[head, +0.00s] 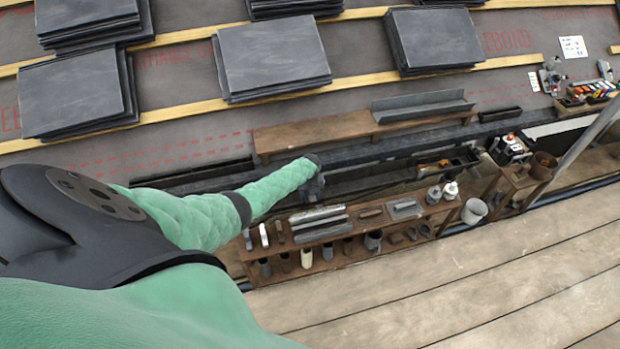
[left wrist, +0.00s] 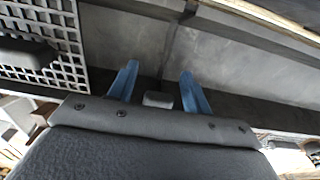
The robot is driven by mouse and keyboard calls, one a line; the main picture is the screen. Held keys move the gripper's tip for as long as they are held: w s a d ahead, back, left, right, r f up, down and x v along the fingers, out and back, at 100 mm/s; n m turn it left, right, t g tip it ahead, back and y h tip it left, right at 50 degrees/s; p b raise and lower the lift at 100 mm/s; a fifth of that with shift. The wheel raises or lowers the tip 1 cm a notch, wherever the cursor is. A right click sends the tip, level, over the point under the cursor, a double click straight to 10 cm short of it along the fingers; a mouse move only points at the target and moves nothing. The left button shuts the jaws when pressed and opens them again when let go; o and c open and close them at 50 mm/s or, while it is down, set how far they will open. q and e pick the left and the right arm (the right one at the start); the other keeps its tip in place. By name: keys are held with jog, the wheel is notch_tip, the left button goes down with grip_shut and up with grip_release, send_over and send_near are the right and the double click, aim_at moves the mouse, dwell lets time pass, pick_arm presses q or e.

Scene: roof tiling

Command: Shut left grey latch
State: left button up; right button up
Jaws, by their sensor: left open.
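My left arm reaches in from the left in the head view, and its gripper (head: 313,187) is over the dark trough beside the wooden tool shelf. In the left wrist view the left gripper (left wrist: 158,82) shows two blue fingers spread apart. A small light-grey block (left wrist: 158,100) sits low between them; I cannot tell if it is the latch or part of the gripper. Beyond the fingertips is a grey panel (left wrist: 230,65) with a dark upright seam. I cannot make out the left grey latch for certain in either view. My right gripper is not in view.
A wooden shelf (head: 345,262) with tools and cups runs along the front. A wooden plank bench (head: 350,131) lies behind the gripper. Slate stacks (head: 272,57) rest on the roof. A perforated grey plate (left wrist: 62,42) is at left in the wrist view. The plank floor (head: 480,290) is clear.

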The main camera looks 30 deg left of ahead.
pick_arm(q)
notch_tip(320, 180, up, 8)
jog(key=shift+f, duration=0.2)
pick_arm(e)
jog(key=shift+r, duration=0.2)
pick_arm(q)
jog(key=shift+a, duration=0.1)
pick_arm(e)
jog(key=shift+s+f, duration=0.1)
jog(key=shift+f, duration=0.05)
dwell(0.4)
